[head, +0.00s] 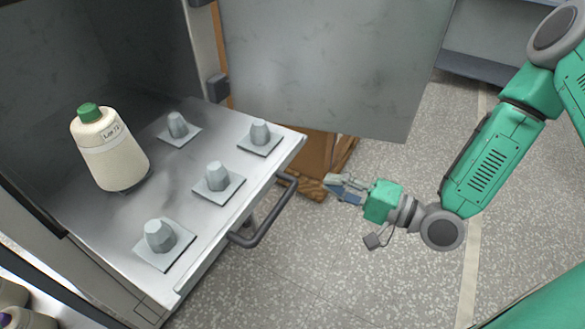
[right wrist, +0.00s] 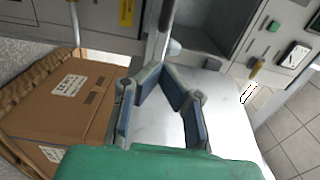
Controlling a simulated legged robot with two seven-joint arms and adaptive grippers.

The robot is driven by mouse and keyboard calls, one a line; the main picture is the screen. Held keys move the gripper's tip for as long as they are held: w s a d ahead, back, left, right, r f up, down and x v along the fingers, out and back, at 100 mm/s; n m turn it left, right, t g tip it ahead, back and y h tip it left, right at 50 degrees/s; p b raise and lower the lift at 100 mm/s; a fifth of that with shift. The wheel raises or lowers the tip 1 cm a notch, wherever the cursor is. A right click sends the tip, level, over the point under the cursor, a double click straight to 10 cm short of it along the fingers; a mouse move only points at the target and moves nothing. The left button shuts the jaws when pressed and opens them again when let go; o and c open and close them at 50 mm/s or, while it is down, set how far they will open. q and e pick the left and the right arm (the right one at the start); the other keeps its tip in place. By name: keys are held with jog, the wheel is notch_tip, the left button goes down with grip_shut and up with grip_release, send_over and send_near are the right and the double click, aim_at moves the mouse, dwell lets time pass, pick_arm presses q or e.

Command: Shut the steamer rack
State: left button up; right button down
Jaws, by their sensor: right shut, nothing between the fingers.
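The steamer rack (head: 205,265) is a metal tray standing out of the dark steamer cabinet in the head view. A dark bar handle (head: 268,222) is fixed to its front edge. One cream yarn cone (head: 113,155) with a green top stands on the tray, and several grey pegs on square plates stand bare. My right gripper (head: 338,187) is shut and empty, to the right of the handle and apart from it. In the right wrist view the gripper's blue-padded fingers (right wrist: 160,72) angle in toward each other. My left gripper is not in view.
A large grey door panel (head: 335,65) hangs open behind the tray. A cardboard box (right wrist: 62,105) on a wooden pallet stands at the left of the right wrist view. A control panel (right wrist: 275,40) shows at upper right there. Speckled floor (head: 320,265) is clear in front.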

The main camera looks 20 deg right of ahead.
aim_at(286, 163)
jog(key=b+x, duration=0.1)
jog(key=x, duration=0.7)
jog(key=shift+w+a+f, duration=0.1)
jog(key=shift+w, duration=0.15)
jog(key=shift+w+a+b, duration=0.2)
jog(key=shift+a+b, duration=0.05)
jog(key=shift+b, duration=0.05)
jog(key=shift+d, duration=0.25)
